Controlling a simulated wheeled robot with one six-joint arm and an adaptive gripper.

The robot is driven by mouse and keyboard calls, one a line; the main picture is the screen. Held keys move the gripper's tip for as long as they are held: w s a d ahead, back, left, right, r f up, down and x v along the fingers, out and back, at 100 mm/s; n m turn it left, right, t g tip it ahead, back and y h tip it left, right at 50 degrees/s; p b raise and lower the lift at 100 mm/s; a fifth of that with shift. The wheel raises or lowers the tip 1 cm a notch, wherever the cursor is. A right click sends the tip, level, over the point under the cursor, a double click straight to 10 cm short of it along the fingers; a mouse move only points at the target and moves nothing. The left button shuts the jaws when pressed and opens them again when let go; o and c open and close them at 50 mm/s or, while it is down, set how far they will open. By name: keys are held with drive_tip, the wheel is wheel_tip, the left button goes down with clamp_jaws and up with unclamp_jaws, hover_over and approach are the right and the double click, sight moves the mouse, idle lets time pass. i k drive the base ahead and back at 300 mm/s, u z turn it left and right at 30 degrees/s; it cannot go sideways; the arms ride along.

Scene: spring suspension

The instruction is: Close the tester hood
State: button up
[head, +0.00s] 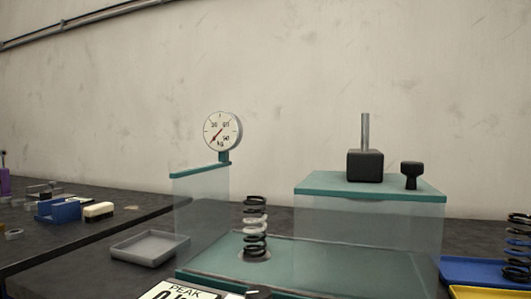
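The tester has a teal base (330,265) with a dark-and-grey coil spring (255,228) standing upright on its left part. A see-through hood (365,230) with a teal top stands at the right of the base, apart from the spring, so the spring is uncovered. A black knob (411,174) stands on the hood's top right. A black block with a metal rod (365,165) shows at the hood's top. A clear panel (202,205) with a teal top edge stands left of the spring. My gripper is not in view.
A round dial gauge (222,132) rises above the left panel. A PEAK display (182,291) is cut off at the bottom edge. A grey tray (150,247) lies left; blue (475,271) and yellow (485,292) trays lie right. Another spring (518,245) stands at the right edge.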

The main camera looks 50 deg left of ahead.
sight(364, 178)
drive_tip(key=u, duration=1.55)
